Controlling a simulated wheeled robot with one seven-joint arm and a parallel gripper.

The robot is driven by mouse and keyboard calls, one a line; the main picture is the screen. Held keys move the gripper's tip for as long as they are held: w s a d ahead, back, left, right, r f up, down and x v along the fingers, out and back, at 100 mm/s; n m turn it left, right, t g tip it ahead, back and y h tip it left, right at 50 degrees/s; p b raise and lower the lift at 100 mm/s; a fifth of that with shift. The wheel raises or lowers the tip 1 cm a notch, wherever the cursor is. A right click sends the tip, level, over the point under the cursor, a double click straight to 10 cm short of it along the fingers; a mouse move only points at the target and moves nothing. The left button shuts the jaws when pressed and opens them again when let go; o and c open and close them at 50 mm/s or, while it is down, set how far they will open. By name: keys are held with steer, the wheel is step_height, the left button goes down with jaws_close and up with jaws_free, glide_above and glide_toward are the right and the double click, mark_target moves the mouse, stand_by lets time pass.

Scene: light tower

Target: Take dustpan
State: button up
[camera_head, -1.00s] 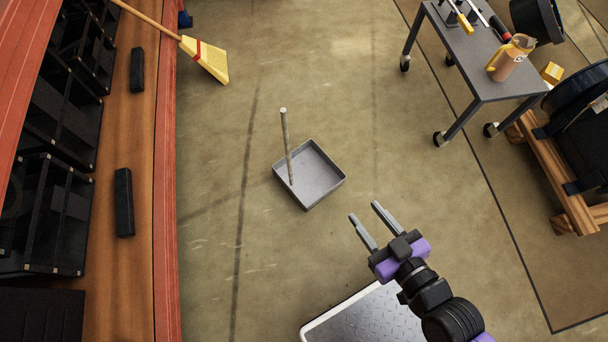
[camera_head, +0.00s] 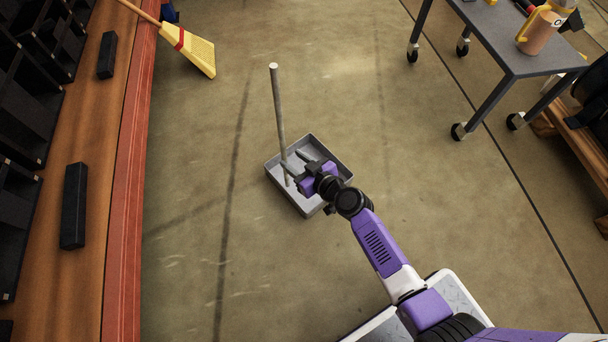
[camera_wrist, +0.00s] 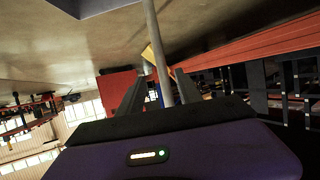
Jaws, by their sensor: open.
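The dustpan (camera_head: 310,203) is a square grey tray on the floor in the middle of the head view. Its upright handle (camera_head: 277,110) is a thin grey pole rising from the tray's left part. My gripper (camera_head: 291,164) is over the tray with its fingers pointing at the pole. In the wrist view the handle (camera_wrist: 156,40) runs down from the top between the two open fingers (camera_wrist: 158,92). I cannot tell whether either finger touches it. My gripper and forearm hide part of the tray.
A yellow broom (camera_head: 188,47) leans at the upper left by the red-edged wooden shelf (camera_head: 118,170). The floor around the dustpan is clear.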

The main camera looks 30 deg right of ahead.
steer(key=b+x, duration=0.2)
steer(key=x, duration=0.5)
steer(key=shift+w+a, duration=0.35)
jaws_close()
stand_by(0.9)
steer(key=shift+r, duration=0.15)
